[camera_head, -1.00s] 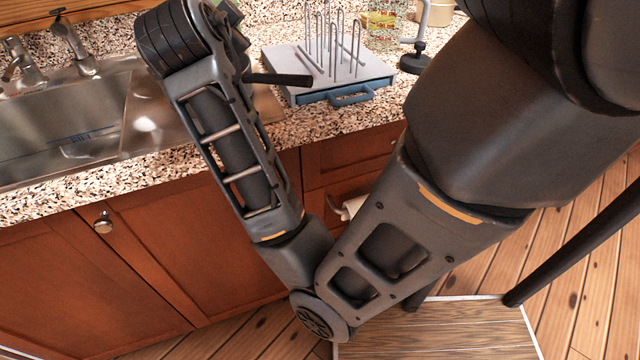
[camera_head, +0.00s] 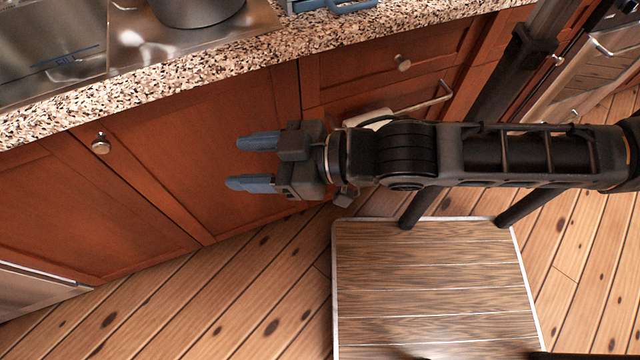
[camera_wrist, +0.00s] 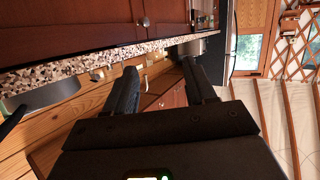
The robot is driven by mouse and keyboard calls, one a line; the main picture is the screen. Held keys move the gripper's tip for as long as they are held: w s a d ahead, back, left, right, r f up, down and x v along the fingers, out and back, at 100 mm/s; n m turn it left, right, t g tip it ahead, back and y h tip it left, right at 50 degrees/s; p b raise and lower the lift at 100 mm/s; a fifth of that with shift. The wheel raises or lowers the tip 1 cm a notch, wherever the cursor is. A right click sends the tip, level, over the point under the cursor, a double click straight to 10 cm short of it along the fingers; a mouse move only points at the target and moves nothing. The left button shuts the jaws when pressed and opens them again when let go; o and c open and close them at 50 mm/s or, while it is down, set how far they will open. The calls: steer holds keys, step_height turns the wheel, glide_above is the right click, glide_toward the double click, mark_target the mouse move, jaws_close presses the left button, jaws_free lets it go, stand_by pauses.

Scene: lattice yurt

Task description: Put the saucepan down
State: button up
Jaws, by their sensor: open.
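The saucepan (camera_head: 197,10) is a grey round pot. In the head view it stands on the steel drainboard (camera_head: 140,45) beside the sink, cut off by the top edge. Its handle is out of that view. A grey pan with a dark handle, probably the same one, shows at the left of the wrist view (camera_wrist: 48,95). My gripper (camera_head: 253,162) is open and empty, its blue-tipped fingers apart. It is in front of the cabinet doors, below the counter edge and clear of the saucepan. Its dark fingers also show in the wrist view (camera_wrist: 160,88).
The speckled counter (camera_head: 245,55) runs above red-brown cabinets (camera_head: 190,130) with knobs. The sink (camera_head: 40,45) is at the upper left. A towel bar (camera_head: 425,100) is behind my arm. Plank floor (camera_head: 230,290) is clear at lower left. Another pot (camera_wrist: 192,46) shows farther off.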

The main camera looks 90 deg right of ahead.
steer(key=s+a+r+y, duration=0.1)
steer(key=s+a+y, duration=0.1)
steer(key=s+a, duration=0.4)
steer(key=shift+s+a+r+n, duration=0.3)
steer(key=shift+s+r+n, duration=0.1)
steer(key=shift+s, duration=1.35)
